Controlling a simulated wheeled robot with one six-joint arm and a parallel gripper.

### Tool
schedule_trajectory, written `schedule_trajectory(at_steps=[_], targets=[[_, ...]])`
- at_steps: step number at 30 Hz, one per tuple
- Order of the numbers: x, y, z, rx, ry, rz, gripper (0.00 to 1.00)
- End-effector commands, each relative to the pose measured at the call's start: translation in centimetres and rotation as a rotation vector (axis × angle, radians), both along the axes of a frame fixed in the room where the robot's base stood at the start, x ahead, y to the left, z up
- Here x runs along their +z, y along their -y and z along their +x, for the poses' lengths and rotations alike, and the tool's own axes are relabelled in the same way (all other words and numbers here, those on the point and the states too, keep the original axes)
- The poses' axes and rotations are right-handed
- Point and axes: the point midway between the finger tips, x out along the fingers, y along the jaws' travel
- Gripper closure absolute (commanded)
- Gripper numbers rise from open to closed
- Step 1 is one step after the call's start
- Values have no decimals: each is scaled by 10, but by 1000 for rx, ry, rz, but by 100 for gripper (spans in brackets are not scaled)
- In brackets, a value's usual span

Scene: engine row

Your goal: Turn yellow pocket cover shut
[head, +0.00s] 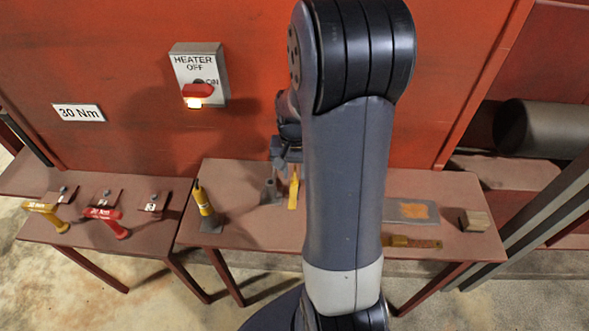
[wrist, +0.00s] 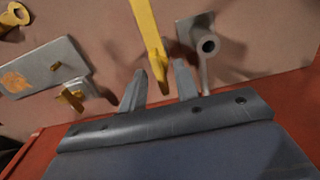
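A yellow bar (wrist: 148,30) runs down toward my gripper in the wrist view. In the head view it is a narrow upright yellow strip (head: 293,190) under my gripper (head: 287,160). A small yellow piece (wrist: 70,99) sits on a small pale block at left in the wrist view. I cannot tell which of the two yellow parts is the pocket cover. My gripper (wrist: 160,75) is open. The bar's lower end lies near the gap between the fingertips, and contact cannot be told. My arm hides the table's middle in the head view.
A grey hollow post (wrist: 207,46) stands close beside the right finger. A grey plate (wrist: 62,60) with an orange patch lies at left. A yellow-handled tool (head: 205,205) stands left on the table. The red wall with a heater switch (head: 199,73) rises behind.

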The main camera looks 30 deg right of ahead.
Motion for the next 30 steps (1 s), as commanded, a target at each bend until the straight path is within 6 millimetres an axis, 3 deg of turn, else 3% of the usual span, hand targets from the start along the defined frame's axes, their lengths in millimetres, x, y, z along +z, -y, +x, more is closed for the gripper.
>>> schedule_trajectory(at_steps=[5, 16, 30], targets=[[0, 0, 0, 0, 0, 0, 70], [0, 0, 0, 0, 0, 0, 100], [0, 0, 0, -1, 0, 0, 100]])
